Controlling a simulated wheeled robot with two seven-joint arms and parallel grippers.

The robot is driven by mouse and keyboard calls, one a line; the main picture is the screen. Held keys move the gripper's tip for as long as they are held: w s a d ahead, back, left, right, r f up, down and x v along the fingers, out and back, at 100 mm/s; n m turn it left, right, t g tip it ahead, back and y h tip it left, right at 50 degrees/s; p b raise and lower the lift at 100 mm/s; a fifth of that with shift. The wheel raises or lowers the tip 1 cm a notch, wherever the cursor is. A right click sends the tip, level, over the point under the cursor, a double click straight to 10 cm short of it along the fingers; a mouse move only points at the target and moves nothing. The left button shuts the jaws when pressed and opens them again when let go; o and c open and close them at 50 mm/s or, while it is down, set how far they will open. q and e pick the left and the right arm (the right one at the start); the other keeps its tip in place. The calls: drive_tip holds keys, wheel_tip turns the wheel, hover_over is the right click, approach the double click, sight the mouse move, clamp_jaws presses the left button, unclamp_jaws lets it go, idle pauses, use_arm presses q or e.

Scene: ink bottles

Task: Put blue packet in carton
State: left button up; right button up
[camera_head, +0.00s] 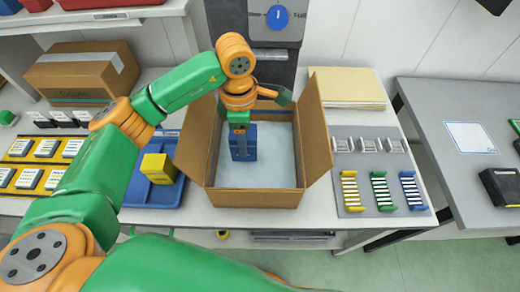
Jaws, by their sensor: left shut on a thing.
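The open carton (255,198) stands on the white table in the middle, with its flaps folded outward and a pale bottom inside. My left gripper (240,127) reaches down into the carton and is shut on the blue packet (244,148). The packet is upright, inside the carton's walls and left of its middle. I cannot tell whether it touches the bottom. The gripper hides the packet's top. My right gripper is not in view.
A blue tray (150,193) with a yellow block (158,168) stands left of the carton. A grey mat (375,204) with coloured racks lies to its right. A closed box (83,72) stands at the back left. A grey table (455,120) stands at the right.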

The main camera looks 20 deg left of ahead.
use_arm(q)
drive_tip(key=f, duration=0.2)
drive_tip(key=s+f+p, duration=0.1)
drive_tip(key=f, duration=0.2)
drive_tip(key=f+p, duration=0.1)
drive_tip(key=f, duration=0.2)
drive_tip(key=shift+s, duration=0.3)
drive_tip(key=shift+w+f, duration=0.15)
drive_tip(key=shift+f, duration=0.25)
drive_tip(key=shift+w+f, duration=0.1)
drive_tip(key=shift+w, duration=0.05)
drive_tip(key=shift+f, duration=0.1)
drive_tip(key=o, duration=1.4)
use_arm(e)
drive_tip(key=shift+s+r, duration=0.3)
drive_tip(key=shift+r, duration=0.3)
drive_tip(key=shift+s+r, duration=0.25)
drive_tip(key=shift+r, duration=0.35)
